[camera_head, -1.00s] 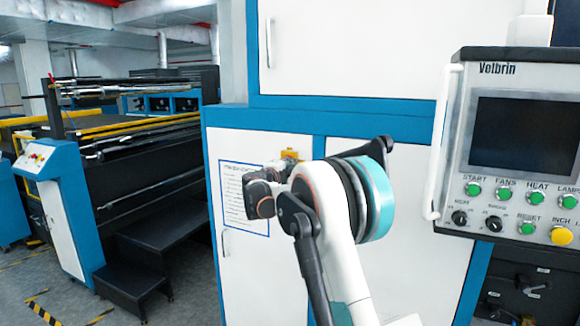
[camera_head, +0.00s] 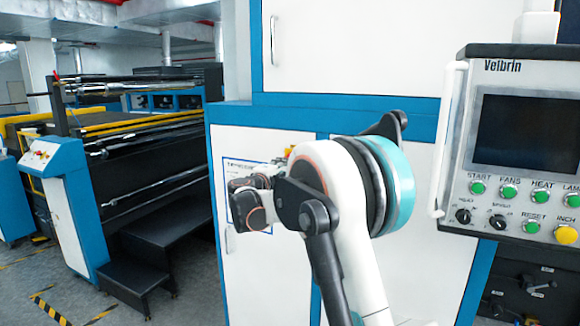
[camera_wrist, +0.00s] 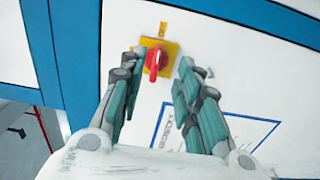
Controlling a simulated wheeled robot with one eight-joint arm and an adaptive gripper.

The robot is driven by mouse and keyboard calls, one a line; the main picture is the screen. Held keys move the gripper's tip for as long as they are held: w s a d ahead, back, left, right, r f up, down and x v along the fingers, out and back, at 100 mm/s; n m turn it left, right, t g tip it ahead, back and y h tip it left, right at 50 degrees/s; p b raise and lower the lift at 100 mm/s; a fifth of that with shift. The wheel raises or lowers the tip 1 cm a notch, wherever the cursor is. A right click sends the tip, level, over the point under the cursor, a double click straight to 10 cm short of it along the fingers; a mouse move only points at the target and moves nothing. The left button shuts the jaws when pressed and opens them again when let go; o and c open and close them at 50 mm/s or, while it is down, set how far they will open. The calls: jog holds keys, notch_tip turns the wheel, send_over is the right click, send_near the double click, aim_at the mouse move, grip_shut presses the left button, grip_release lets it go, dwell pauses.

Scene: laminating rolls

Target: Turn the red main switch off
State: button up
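The red main switch (camera_wrist: 154,60) sits on a yellow plate (camera_wrist: 168,47) on the white cabinet door in the wrist view. Its red handle stands roughly upright in that picture. My gripper (camera_wrist: 155,73) is open, with one finger on each side of the switch in the picture. I see no contact between the fingers and the handle; the remaining gap in depth is hard to tell. In the head view my arm hides the switch, and my gripper (camera_head: 240,203) shows only partly in front of the door.
A blue-outlined notice (camera_wrist: 235,125) is on the door beside the switch. A control panel (camera_head: 515,150) with a screen, buttons and a white grab handle (camera_head: 448,140) stands to the right. Black steps (camera_head: 150,260) and a roller machine are at the left.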

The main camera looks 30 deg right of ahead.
jog(key=shift+v, duration=1.9)
jog(key=s+a+f+m+g+y+b, duration=0.1)
jog(key=s+f+m+g+y+b, duration=0.15)
jog(key=s, duration=0.95)
jog(key=s+a+f+m+y+b, duration=0.1)
jog(key=s+a+f+y, duration=0.3)
jog(key=s, duration=0.7)
jog(key=s+a+f+m+g+y+b, duration=0.1)
jog(key=s+a+f+m+y+b, duration=0.1)
jog(key=s+a+f, duration=0.6)
jog(key=s+a+f+m+y+b, duration=0.1)
jog(key=s+a+f+y, duration=0.4)
jog(key=s, duration=1.1)
notch_tip(320, 180, down, 3)
jog(key=shift+a+r+m+y, duration=0.15)
jog(key=shift+a+m+y, duration=0.2)
jog(key=shift+a+m, duration=0.1)
